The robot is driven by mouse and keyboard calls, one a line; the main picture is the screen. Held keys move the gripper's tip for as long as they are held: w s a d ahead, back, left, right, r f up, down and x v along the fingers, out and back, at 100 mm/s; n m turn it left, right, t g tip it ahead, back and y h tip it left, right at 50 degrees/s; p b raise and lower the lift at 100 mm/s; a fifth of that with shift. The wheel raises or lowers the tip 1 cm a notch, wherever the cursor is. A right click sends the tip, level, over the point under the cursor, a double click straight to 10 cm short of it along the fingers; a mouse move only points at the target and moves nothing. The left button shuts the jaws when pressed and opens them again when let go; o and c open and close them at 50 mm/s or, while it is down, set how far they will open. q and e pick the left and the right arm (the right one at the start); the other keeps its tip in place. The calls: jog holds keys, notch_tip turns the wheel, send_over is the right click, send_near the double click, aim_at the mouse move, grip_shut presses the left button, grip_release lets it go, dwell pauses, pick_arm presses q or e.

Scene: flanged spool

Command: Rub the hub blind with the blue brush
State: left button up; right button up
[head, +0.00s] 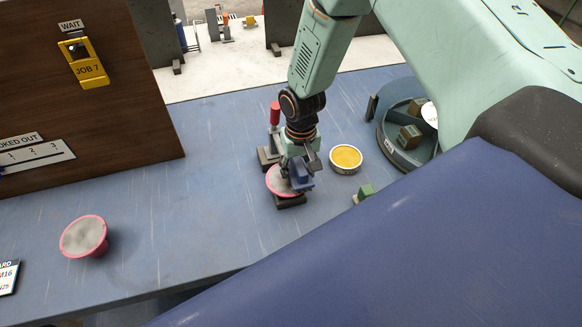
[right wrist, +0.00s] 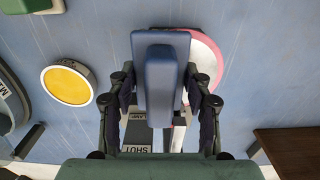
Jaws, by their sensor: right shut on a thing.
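My right gripper (head: 297,168) is shut on the blue brush (head: 301,178), which also shows between the fingers in the right wrist view (right wrist: 160,82). The brush is at the right side of a spool with a pink rim and grey face (head: 276,182), partly covering it; the spool's pink edge also shows behind the brush in the right wrist view (right wrist: 207,58). The spool sits on a dark base. Its hub is hidden by the brush and gripper, and I cannot tell whether the brush touches it. My left gripper is not in view.
A red-handled clamp (head: 275,114) stands right behind the spool. A yellow-topped tin (head: 346,157), a green block (head: 364,191) and a round tray (head: 397,157) with boxes are to the right. Another pink-rimmed spool (head: 82,236) lies far left. The table between the spools is clear.

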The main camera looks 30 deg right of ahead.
aim_at(275, 184)
jog(key=shift+s+d, duration=0.2)
jog(key=shift+d, duration=0.4)
jog(key=shift+a+f, duration=0.1)
jog(key=shift+a, duration=0.25)
jog(key=shift+w+a+b, duration=0.25)
jog(key=shift+a+b, duration=0.05)
jog(key=shift+a, duration=0.3)
jog(key=shift+w+a+b, duration=0.25)
jog(key=shift+a, duration=0.7)
jog(key=shift+w+a+b, duration=0.35)
jog(key=shift+w+a, duration=0.15)
jog(key=shift+a, duration=0.35)
jog(key=shift+w+a+r, duration=0.2)
jog(key=shift+w+a, duration=0.05)
jog(key=shift+a, duration=0.5)
